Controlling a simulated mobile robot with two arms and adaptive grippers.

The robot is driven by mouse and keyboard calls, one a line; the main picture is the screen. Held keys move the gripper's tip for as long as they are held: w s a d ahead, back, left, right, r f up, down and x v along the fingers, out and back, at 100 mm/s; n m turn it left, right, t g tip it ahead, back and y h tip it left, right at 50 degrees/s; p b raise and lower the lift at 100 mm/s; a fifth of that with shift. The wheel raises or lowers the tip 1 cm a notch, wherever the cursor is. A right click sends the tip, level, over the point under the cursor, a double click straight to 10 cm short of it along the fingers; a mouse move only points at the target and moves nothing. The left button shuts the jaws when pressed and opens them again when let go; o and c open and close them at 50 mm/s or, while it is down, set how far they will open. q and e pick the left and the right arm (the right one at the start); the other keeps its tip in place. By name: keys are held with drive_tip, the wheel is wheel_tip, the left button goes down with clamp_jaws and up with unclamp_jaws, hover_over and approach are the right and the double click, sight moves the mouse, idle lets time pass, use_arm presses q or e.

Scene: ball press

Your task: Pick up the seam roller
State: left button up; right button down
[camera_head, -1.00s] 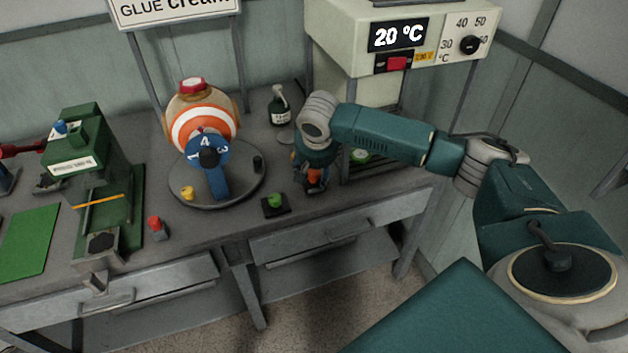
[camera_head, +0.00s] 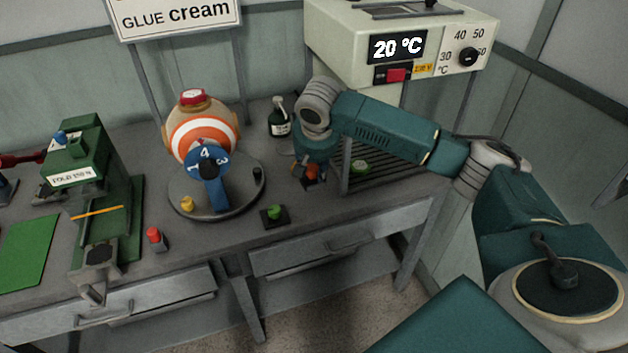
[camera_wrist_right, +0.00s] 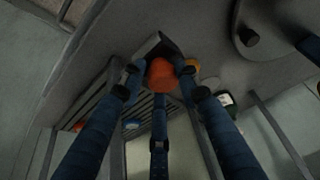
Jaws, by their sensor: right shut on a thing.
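The seam roller (camera_head: 311,173) appears to be the orange-handled piece under my right wrist, near the back right of the bench; most of it is hidden in the head view. My right gripper (camera_head: 307,170) reaches down over it from the right. In the right wrist view, the rounded orange end (camera_wrist_right: 162,75) sits between the fingers of my right gripper (camera_wrist_right: 160,85), which are shut on it. A dark angular piece shows just beyond the orange end. My left gripper is not in view.
A striped ball on a turntable (camera_head: 240,195) stands left of my gripper, with a dark bottle (camera_head: 279,122) behind. The heater cabinet (camera_head: 345,50) and its rack (camera_head: 395,178) are to the right. A green button (camera_head: 274,212) lies in front; a green press (camera_head: 80,165) stands left.

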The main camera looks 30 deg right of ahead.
sight(314, 168)
wheel_tip(314, 168, up, 15)
drive_tip(key=shift+f+b, duration=0.15)
drive_tip(key=shift+b, duration=0.2)
